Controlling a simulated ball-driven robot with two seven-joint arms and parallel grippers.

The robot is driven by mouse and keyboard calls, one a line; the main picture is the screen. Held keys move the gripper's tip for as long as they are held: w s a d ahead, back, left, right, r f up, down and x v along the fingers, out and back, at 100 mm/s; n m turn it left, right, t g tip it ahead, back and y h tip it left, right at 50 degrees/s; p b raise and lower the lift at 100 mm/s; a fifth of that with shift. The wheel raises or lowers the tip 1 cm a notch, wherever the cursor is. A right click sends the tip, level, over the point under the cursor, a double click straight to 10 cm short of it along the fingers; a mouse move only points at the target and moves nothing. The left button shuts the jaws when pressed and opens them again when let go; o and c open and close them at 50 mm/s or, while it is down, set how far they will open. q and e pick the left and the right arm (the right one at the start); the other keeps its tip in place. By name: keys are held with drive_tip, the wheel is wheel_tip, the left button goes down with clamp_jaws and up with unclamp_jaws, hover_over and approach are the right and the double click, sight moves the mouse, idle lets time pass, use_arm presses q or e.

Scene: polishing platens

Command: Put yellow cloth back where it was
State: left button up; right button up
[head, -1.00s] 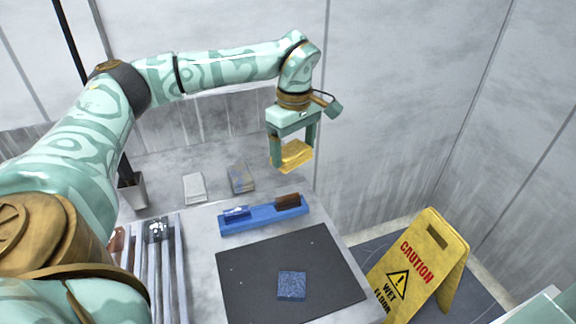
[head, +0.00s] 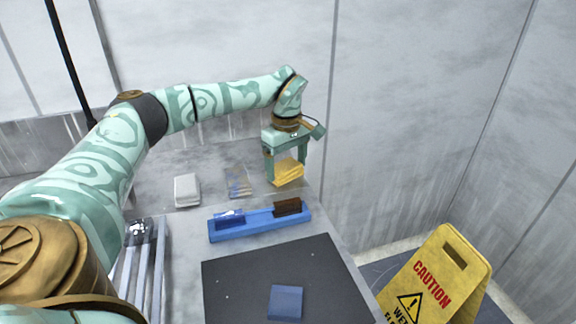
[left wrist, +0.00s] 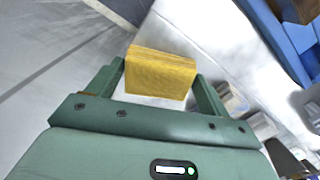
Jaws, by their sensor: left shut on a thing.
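The yellow cloth (head: 288,173) is a small folded block. My left gripper (head: 286,176) is shut on it, one finger on each side, at the back right of the table, behind the blue holder. In the left wrist view the yellow cloth (left wrist: 160,73) sits between the two fingers (left wrist: 162,85). The cloth is low, near the table's back right corner; I cannot tell whether it touches the top. My right gripper is not in view.
A white folded cloth (head: 187,190) and a greyish patterned cloth (head: 238,182) lie left of the gripper. The blue holder (head: 260,226) stands in front. A blue cloth (head: 286,302) lies on a dark mat (head: 240,268). A yellow caution sign (head: 436,275) stands right of the table.

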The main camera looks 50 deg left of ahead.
sight(287, 167)
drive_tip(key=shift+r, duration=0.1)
use_arm(q)
drive_tip(key=o, duration=0.9)
drive_tip(key=shift+f, duration=0.1)
drive_tip(key=shift+c, duration=0.2)
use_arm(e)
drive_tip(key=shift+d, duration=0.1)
use_arm(q)
wheel_tip(287, 167, up, 12)
drive_tip(key=p, duration=0.5)
drive_tip(key=shift+p, duration=0.3)
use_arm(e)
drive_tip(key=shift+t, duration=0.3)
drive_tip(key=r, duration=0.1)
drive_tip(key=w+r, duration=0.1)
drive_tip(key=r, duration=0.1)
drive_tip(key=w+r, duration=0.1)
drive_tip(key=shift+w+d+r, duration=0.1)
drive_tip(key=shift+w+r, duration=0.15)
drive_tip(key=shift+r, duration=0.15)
